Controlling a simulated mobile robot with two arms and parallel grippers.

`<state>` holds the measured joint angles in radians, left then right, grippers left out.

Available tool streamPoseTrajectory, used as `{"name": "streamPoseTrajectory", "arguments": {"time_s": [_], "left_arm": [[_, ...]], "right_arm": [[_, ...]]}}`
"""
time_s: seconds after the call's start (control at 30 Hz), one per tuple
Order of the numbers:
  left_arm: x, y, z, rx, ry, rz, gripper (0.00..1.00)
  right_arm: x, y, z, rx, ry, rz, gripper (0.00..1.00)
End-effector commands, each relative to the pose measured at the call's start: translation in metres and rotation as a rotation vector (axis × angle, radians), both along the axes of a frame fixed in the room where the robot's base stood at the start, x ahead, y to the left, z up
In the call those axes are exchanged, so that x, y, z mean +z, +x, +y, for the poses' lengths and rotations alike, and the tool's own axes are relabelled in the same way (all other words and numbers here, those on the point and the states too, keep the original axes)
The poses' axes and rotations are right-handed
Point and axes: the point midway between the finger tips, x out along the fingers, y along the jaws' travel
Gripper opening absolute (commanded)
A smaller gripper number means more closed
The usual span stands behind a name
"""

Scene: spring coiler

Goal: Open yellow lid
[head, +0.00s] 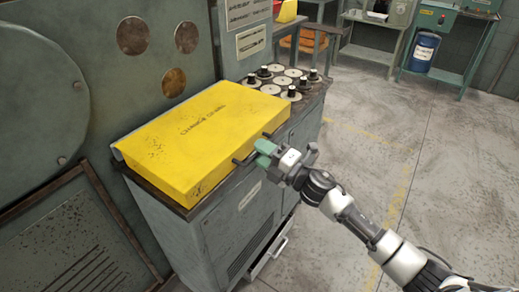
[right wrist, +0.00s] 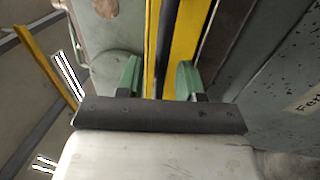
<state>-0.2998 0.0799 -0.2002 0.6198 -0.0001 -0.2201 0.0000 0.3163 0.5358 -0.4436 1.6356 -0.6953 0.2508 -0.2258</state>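The yellow lid (head: 195,135) lies shut on top of the grey-green machine cabinet, with dark lettering on its upper face. A dark handle (head: 237,161) sticks out along its front edge, partly hidden by my gripper. My right gripper (head: 262,152), with green fingers, is at this handle. In the right wrist view, the gripper (right wrist: 158,80) has its fingers apart. The black handle bar (right wrist: 167,45) and the lid's yellow edge (right wrist: 184,38) line up with the gap between them. Whether a finger touches the bar cannot be told. My left gripper is out of view.
Several round discs and black knobs (head: 290,82) sit on the cabinet top behind the lid. A drawer (head: 268,255) stands partly out low on the cabinet. A blue barrel (head: 424,52) and workbenches stand at the back. The floor (head: 370,130) to the right is open.

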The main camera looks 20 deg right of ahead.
Motion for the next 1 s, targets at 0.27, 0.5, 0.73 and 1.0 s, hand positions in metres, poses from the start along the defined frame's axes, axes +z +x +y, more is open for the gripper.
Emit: {"name": "streamPoseTrajectory", "arguments": {"time_s": [0.27, 0.5, 0.73, 1.0], "left_arm": [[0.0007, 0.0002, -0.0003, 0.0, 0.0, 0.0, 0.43], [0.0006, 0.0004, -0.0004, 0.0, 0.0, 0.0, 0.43], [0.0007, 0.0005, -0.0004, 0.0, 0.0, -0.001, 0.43], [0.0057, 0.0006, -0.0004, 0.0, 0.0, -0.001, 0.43]], "right_arm": [[0.0013, 0.0063, 0.0053, 0.0, 0.001, 0.001, 0.37], [0.0013, 0.0061, 0.0049, 0.0, 0.001, 0.001, 0.19], [0.0012, 0.0059, 0.0048, 0.0, 0.001, 0.001, 0.0], [0.0048, 0.0066, 0.0045, 0.0, -0.003, 0.005, 0.0]]}}
